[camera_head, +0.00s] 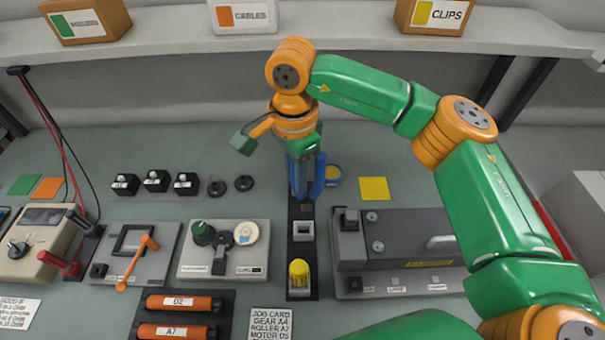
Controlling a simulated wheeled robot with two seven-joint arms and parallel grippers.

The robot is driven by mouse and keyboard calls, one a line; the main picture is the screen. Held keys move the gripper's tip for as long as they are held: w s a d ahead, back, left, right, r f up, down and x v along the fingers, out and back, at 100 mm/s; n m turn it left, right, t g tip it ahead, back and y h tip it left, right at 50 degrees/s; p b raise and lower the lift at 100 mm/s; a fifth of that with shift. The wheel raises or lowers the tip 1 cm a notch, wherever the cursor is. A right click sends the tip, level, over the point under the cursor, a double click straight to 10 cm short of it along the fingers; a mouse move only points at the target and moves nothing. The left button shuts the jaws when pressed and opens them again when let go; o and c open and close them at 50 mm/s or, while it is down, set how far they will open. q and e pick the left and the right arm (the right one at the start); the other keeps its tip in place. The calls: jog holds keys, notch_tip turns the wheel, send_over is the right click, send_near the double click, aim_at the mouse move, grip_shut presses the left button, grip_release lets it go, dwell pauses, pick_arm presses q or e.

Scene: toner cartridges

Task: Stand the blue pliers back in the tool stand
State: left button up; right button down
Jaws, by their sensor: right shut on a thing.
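The blue pliers (319,180) hang upright under my right gripper (305,156), which points down and is shut on them. The pliers are over or at the far end of the black tool stand (302,258). I cannot tell whether their lower end is inside a slot or just above or behind it. The stand is a narrow strip with a light-rimmed square socket (303,230) in its middle. A yellow-handled tool (299,272) stands at its near end. My left gripper is not in view.
A grey machine with a handle (408,240) stands close to the stand's right, and a panel with knobs (224,250) to its left. Orange rollers (183,302) lie in a tray at front left. A yellow square (374,188) lies flat right of the pliers. A shelf with labelled boxes runs behind.

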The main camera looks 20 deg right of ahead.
jog(key=f+b, duration=0.1)
jog(key=f, duration=0.1)
jog(key=f+b, duration=0.2)
jog(key=f, duration=0.1)
jog(key=shift+a+f+b, duration=0.3)
jog(key=shift+b, duration=0.1)
jog(key=shift+f, duration=0.2)
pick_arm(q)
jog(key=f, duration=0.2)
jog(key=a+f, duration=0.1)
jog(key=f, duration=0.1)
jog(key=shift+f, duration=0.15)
pick_arm(e)
jog(key=shift+a, duration=0.2)
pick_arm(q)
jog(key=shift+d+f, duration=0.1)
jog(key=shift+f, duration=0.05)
pick_arm(e)
jog(key=shift+d, duration=0.15)
pick_arm(q)
jog(key=shift+b, duration=0.3)
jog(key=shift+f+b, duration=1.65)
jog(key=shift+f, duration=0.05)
pick_arm(e)
jog(key=shift+f, duration=1.8)
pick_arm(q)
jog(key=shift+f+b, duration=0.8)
pick_arm(e)
jog(key=shift+f, duration=0.75)
